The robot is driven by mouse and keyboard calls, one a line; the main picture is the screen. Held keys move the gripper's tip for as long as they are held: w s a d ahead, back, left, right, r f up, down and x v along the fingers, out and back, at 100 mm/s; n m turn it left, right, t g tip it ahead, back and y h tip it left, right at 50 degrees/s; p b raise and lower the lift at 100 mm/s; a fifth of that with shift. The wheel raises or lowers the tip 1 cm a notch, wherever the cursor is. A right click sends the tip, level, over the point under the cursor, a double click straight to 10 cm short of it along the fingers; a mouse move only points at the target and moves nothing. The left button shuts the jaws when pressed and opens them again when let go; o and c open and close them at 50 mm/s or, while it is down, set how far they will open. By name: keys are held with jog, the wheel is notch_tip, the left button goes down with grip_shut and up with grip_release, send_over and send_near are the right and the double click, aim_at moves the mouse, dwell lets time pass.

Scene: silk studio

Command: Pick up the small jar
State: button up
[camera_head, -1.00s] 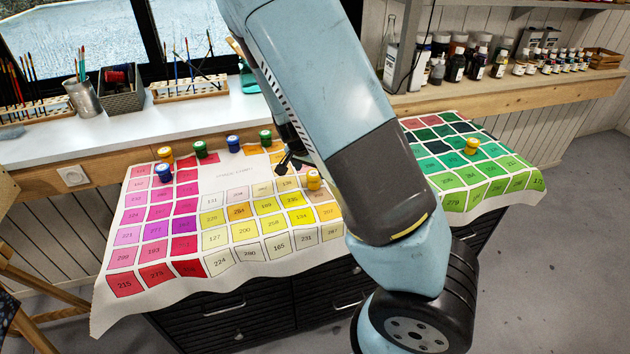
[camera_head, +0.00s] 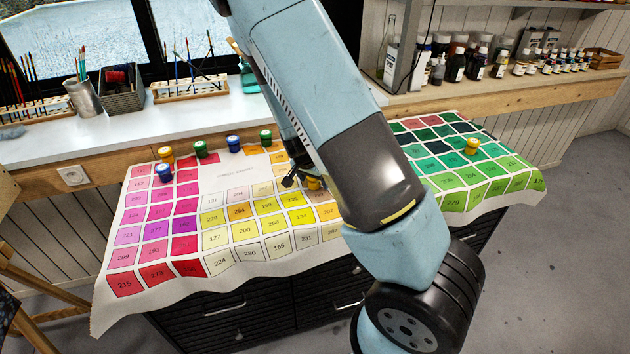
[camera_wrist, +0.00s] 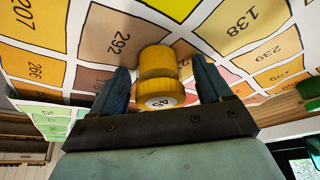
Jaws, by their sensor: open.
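A small yellow jar (camera_wrist: 158,70) with a numbered white label on its lid stands on the colour-chart cloth. In the wrist view it sits between the two fingers of my gripper (camera_wrist: 163,82), with a visible gap on each side. The fingers are open.
Several other small jars stand along the cloth's back edge, among them a green one (camera_head: 266,137) and a blue one (camera_head: 233,143). Another yellow jar (camera_head: 472,145) stands on the green squares.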

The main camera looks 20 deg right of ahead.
jog(key=c, duration=1.1)
jog(key=shift+r, duration=0.55)
notch_tip(320, 180, up, 2)
jog(key=shift+a+r, duration=0.1)
jog(key=shift+r, duration=0.1)
jog(key=shift+s+a+r, duration=1.15)
jog(key=shift+s+r, duration=0.45)
jog(key=shift+s, duration=0.35)
jog(key=shift+s+a+r, duration=1.15)
jog(key=shift+s+r, duration=0.4)
jog(key=shift+s, duration=0.45)
jog(key=shift+s+a+r, duration=1.15)
jog(key=shift+s+r, duration=0.45)
jog(key=shift+s, duration=0.35)
